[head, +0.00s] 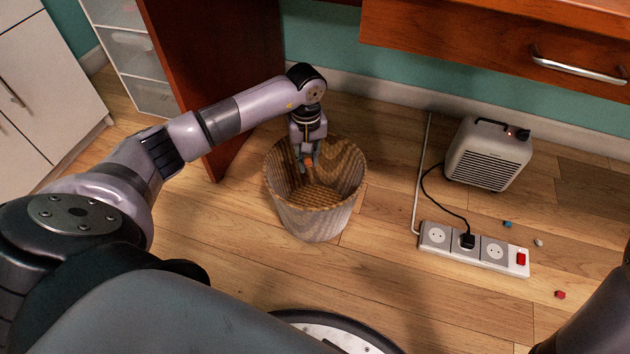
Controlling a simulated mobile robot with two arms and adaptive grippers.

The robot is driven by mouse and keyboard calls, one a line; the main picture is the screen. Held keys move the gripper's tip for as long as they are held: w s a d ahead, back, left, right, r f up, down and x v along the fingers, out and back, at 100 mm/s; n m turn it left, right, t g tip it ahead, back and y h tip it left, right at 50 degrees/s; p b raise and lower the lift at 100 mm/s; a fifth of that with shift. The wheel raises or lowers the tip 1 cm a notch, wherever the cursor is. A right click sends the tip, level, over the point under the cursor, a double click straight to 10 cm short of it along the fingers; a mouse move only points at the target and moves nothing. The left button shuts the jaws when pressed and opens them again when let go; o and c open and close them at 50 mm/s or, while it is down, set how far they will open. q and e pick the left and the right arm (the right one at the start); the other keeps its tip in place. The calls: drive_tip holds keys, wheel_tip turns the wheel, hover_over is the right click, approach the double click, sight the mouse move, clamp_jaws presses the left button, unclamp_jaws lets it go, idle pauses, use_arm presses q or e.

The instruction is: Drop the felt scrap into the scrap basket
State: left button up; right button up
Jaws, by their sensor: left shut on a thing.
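The scrap basket (318,221), a round woven-looking bin with a brown inside and paler outside, stands on the wood floor in the middle of the head view. My left gripper (308,165) points down inside the basket's mouth, near its back-left rim. It is shut on a small orange-brown piece, the felt scrap (311,162), which is mostly hidden by the fingers. The visible basket bottom looks empty. My right gripper is not in view.
A power strip (435,236) with a plugged-in cable lies right of the basket. A heater (488,153) stands behind it. Small blue (507,224), pale (538,242) and red (559,295) bits lie on the floor. A desk panel (215,90) rises behind the basket, to the left.

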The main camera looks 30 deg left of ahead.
use_arm(q)
drive_tip(key=o, duration=0.7)
wheel_tip(320, 180, up, 12)
idle(0.7)
idle(0.3)
